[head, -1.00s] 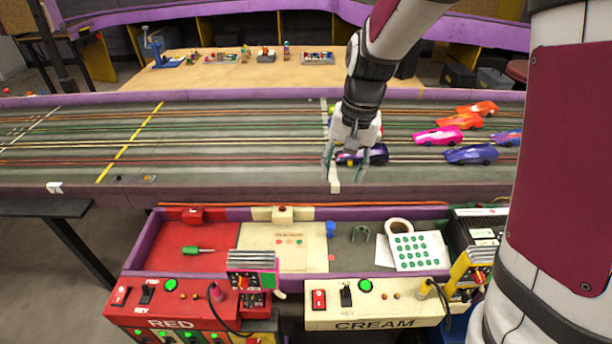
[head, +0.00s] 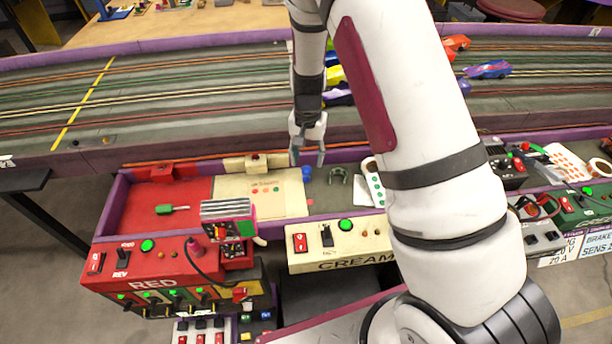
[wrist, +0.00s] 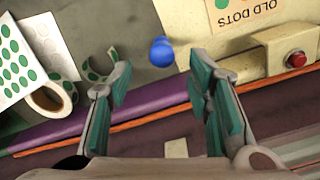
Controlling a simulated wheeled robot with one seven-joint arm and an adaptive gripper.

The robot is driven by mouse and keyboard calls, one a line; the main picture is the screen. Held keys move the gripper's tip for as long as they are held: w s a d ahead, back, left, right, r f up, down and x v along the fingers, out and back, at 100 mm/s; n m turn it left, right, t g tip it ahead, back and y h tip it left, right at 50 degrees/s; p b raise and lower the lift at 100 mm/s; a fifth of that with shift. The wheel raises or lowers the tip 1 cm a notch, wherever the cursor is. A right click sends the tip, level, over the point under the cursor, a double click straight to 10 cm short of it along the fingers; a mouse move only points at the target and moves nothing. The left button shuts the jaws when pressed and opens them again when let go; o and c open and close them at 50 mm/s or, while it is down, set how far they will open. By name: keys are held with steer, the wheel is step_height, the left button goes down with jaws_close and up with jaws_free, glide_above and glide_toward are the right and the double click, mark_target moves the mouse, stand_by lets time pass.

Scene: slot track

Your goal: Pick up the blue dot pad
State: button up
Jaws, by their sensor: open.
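The blue dot pad (head: 306,173) shows as a small rounded blue piece at the right edge of the cream panel in the tray. In the wrist view the blue dot pad (wrist: 161,52) lies just beyond the gap between the fingertips, roughly centred. My gripper (head: 308,158) is open and empty, pointing down above the tray's back edge. Its green-padded fingers also show in the wrist view (wrist: 160,75), apart from the pad on both sides.
The tray's purple back wall (wrist: 155,98) runs below the fingers.

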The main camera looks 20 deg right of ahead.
mark_target(306, 168)
steer(key=shift+s+a+f, duration=0.1)
steer(key=shift+a+f, duration=0.05)
steer(key=shift+f, duration=1.6)
steer(key=shift+s+a+f, duration=0.1)
steer(key=shift+f, duration=1.6)
steer(key=shift+c, duration=0.2)
jaws_close()
